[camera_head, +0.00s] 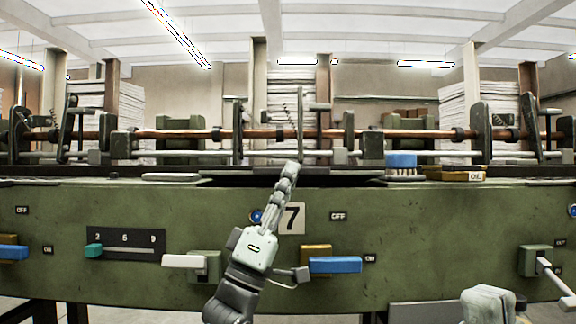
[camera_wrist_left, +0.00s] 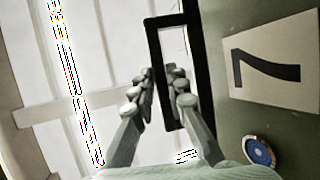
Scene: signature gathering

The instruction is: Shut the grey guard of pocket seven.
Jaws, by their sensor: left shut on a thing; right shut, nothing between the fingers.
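The number 7 plate (camera_head: 292,218) is on the green machine front and also shows in the left wrist view (camera_wrist_left: 270,72). Above it the guard (camera_head: 300,112) stands upright, seen nearly edge-on. In the left wrist view the guard (camera_wrist_left: 188,30) is a dark rectangular frame with an open middle. My left gripper (camera_head: 290,168) reaches up from below, its fingertips at the guard's lower part. In the left wrist view its fingers (camera_wrist_left: 160,85) are closed on the frame's near bar. My right gripper (camera_head: 490,304) shows only partly at the lower right, low and away from the guard; its fingertips are unclear.
A copper-coloured shaft (camera_head: 220,134) runs across behind the guard. A blue lever (camera_head: 335,265) and a white lever (camera_head: 184,261) stick out beside my left arm.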

